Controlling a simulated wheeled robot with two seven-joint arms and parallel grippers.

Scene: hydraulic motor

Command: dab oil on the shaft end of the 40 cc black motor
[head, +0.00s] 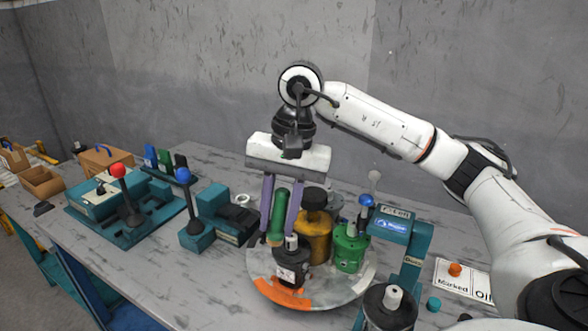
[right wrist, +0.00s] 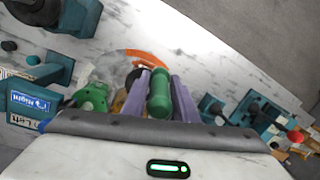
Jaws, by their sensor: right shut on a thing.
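My right gripper (head: 278,236) hangs above the round turntable (head: 337,292), its purple fingers pointing down. It is shut on a green cylinder (head: 279,212), which also shows between the fingers in the right wrist view (right wrist: 160,92). A black motor (head: 291,272) with a white label stands upright on the turntable, just below the fingers. Its shaft end is close to the fingertips; I cannot tell whether the green cylinder touches it. Another black motor (head: 388,310) stands at the front right. The labels are too small to read for 40 cc. My left gripper is not in view.
A card reading "Marked" and "Oil" (head: 450,281) lies further right. Red-knobbed (head: 118,171) and blue-knobbed (head: 183,176) levers stand left.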

